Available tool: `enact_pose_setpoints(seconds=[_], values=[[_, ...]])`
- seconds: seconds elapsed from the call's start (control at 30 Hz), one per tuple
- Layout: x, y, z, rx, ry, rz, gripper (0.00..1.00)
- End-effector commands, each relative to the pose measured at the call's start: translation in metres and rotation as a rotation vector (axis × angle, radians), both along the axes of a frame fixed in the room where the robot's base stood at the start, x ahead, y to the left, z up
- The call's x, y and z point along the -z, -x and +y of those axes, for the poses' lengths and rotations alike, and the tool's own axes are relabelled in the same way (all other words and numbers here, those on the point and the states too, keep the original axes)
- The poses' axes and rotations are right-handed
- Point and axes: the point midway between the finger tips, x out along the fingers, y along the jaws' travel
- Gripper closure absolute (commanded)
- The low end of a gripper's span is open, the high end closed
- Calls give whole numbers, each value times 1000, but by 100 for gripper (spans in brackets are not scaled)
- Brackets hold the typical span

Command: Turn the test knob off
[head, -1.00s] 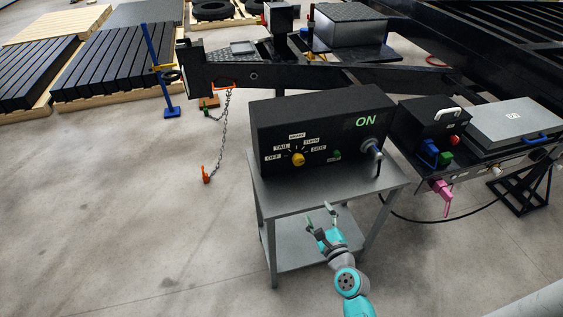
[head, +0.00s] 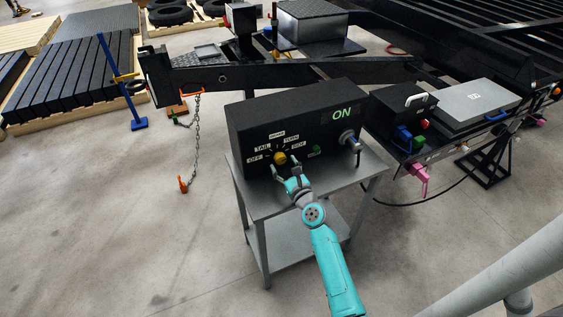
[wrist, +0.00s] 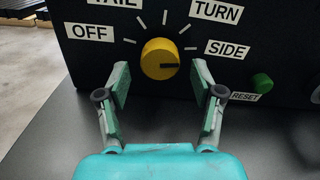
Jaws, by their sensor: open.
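The yellow test knob (head: 280,157) is on the front face of a black box (head: 245,130) with a green ON display (head: 342,114). In the wrist view the round knob (wrist: 158,58) has a dark pointer line aimed right, near the SIDE label (wrist: 227,49). The OFF label (wrist: 89,33) is to its left. My gripper (head: 286,168) is open just in front of the knob. In the wrist view its fingers (wrist: 162,88) are spread below and to either side of the knob, with nothing between them. I cannot tell whether a finger touches it.
A green reset button (wrist: 262,83) is right of the knob, and a grey plug or connector (head: 350,138) sits further right. The box stands on a grey table (head: 262,205). A black trailer frame (head: 290,73) lies behind.

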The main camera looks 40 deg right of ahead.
Motion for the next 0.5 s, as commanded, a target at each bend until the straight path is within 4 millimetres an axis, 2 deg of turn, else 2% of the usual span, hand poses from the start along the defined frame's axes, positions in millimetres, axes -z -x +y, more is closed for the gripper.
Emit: enact_pose_setpoints(seconds=[0.2,0.5], values=[[0,-19,-5,0,0,-1,33],[0,-22,-6,0,0,0,33]])
